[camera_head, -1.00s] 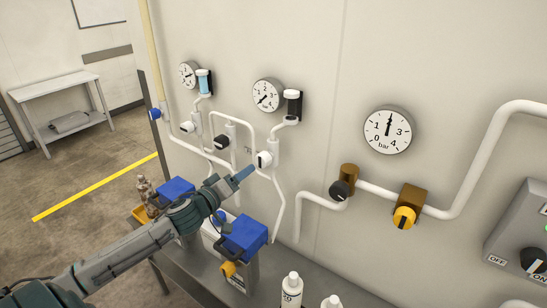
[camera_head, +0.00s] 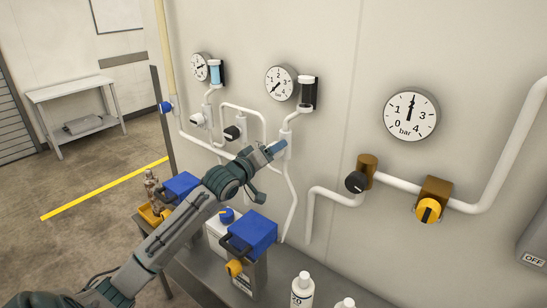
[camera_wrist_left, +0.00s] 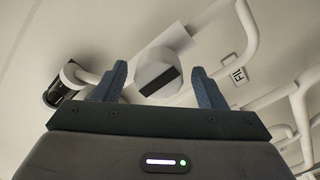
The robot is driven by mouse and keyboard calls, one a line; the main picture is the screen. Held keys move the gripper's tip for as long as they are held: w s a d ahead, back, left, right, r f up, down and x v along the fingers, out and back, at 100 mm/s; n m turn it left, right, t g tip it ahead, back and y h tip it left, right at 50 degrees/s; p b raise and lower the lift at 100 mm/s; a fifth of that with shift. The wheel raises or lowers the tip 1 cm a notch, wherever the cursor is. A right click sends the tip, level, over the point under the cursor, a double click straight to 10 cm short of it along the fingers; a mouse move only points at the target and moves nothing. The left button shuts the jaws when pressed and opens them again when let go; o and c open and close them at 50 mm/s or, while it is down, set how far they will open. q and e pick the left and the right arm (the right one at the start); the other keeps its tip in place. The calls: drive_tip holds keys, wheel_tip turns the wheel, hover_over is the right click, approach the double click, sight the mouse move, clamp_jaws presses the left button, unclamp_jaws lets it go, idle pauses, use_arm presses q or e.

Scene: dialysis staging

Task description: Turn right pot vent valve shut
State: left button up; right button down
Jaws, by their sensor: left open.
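The white valve knob (camera_wrist_left: 163,75) with a black stripe on its face is on the pipe below the right pot (camera_head: 308,92). In the wrist view it sits between the two fingers of my left gripper (camera_wrist_left: 160,80), with a gap visible on each side. My left gripper (camera_head: 277,149) is open in front of this valve in the head view and covers the knob there. I see no contact with the knob. The right pot, dark with a white cap, also shows in the left wrist view (camera_wrist_left: 63,88). My right gripper is not in view.
Another white valve (camera_head: 197,119) and a black valve (camera_head: 232,132) are on the wall pipes to the left. A large gauge (camera_head: 410,114), a black knob (camera_head: 355,182) and a yellow knob (camera_head: 428,210) are to the right. Blue-topped containers (camera_head: 252,231) and white bottles (camera_head: 302,289) stand on the bench below.

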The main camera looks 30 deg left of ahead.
use_arm(q)
drive_tip(key=shift+w, duration=0.45)
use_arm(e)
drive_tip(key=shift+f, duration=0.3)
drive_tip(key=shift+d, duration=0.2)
use_arm(q)
drive_tip(key=c, duration=1)
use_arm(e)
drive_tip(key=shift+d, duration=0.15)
